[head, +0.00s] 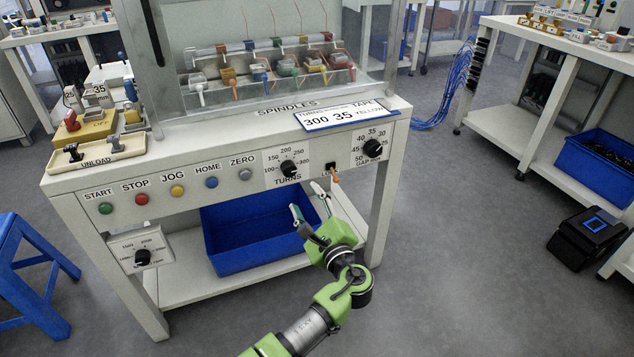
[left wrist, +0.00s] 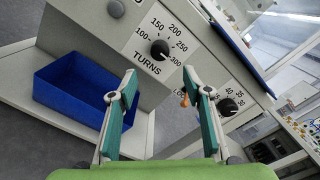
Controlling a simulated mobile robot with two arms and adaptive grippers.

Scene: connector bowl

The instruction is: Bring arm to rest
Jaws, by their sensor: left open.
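My left gripper (head: 311,209) is in front of the white machine's control panel (head: 240,178), near the right front leg. Its green arm reaches up from the bottom middle of the head view. In the left wrist view the two teal-lined fingers (left wrist: 159,75) stand wide apart with nothing between them. Beyond the fingers is the black TURNS knob (left wrist: 160,49), which is also in the head view (head: 289,168). A small orange piece (head: 335,175) hangs at a socket right of that knob. My right gripper is not in view.
A blue bin (head: 252,256) sits on the shelf under the machine. A GAP knob (head: 372,149) is at the panel's right. A blue stool (head: 35,275) is at the left. A black box (head: 588,238) stands by the right bench.

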